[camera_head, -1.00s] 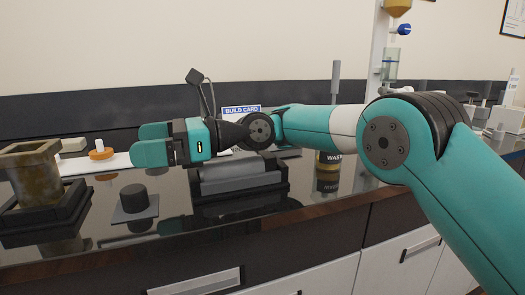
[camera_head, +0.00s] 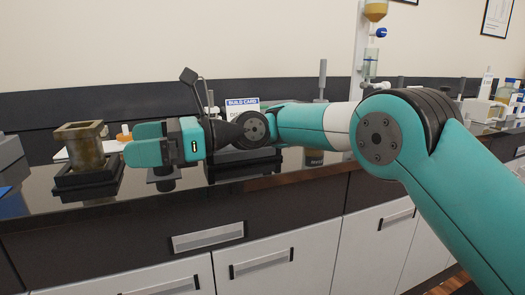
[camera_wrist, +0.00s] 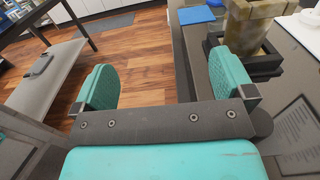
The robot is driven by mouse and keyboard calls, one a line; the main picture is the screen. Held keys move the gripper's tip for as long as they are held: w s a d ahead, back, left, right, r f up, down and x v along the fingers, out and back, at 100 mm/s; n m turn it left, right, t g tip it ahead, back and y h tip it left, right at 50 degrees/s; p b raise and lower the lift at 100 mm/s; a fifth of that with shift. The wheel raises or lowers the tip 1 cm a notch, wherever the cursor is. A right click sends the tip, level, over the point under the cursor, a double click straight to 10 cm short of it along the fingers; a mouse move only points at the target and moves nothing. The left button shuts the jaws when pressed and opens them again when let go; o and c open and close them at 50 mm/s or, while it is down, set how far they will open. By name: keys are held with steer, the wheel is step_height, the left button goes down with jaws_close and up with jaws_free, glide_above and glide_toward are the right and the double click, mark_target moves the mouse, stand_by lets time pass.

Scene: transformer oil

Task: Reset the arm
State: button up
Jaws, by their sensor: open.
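My teal arm reaches from the lower right across the head view toward the left, roughly level above the counter. My gripper (camera_head: 145,147) points left at its end. In the wrist view my gripper (camera_wrist: 168,88) shows two teal fingers wide apart with nothing between them; wooden floor shows through the gap. A brown square metal vessel (camera_head: 82,147) on a black base stands just left of the gripper in the head view. It also shows in the wrist view (camera_wrist: 243,30), beyond the right finger and apart from it.
The dark counter (camera_head: 320,180) runs across with cabinets below. A build card (camera_head: 242,105) and a grey rod stand behind my arm. A blue item (camera_head: 12,203) lies at the left. A glass column stands at the back. The wrist view shows a grey bench (camera_wrist: 45,80) and open floor.

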steer(key=s+d+f+n+t+h, duration=0.1)
steer(key=s+d+n+t+h, duration=0.15)
steer(key=d+n, duration=0.45)
steer(key=s+d+f+n+t+h, duration=0.2)
steer(key=d+n+t+h, duration=0.2)
steer(key=d, duration=0.5)
steer(key=s+d+f+n+h, duration=0.3)
steer(key=s+d+f+n, duration=0.15)
steer(key=s+d, duration=0.4)
steer(key=s+d+f+n+h, duration=0.3)
steer(key=s+d+f+n, duration=0.15)
steer(key=s+d, duration=0.35)
step_height(320, 180, up, 22)
steer(key=d+p, duration=0.1)
steer(key=p, duration=2.1)
steer(key=shift+w+d+f+n, duration=0.15)
steer(key=shift+w+n, duration=0.2)
steer(key=shift+n, duration=0.05)
steer(key=shift+f, duration=0.1)
steer(key=shift+c, duration=0.2)
